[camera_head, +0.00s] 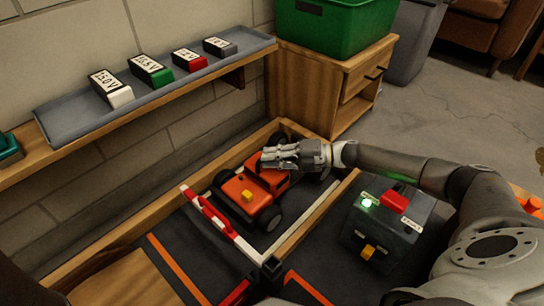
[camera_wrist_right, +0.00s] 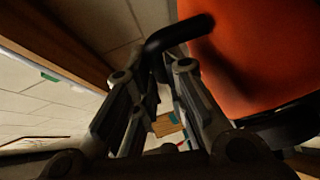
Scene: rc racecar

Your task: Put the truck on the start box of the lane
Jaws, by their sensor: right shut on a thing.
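The orange truck (camera_head: 247,194) with black wheels sits within the wooden-walled start box (camera_head: 293,241) of the lane, behind a red-and-white bar (camera_head: 218,224). I cannot tell whether all its wheels touch the floor. My right gripper (camera_head: 272,157) is at the truck's far end, over its roof, and hides part of it. In the right wrist view the fingers are shut on a black bar (camera_wrist_right: 180,33) beside the truck's orange body (camera_wrist_right: 245,55). My left gripper is not in view.
A dark box (camera_head: 385,228) with a green light and red button stands right of the lane. A wall shelf (camera_head: 70,121) holds several labelled blocks. A wooden cabinet (camera_head: 305,88) with a green bin (camera_head: 335,28) stands behind. Orange stripes mark the dark floor in front.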

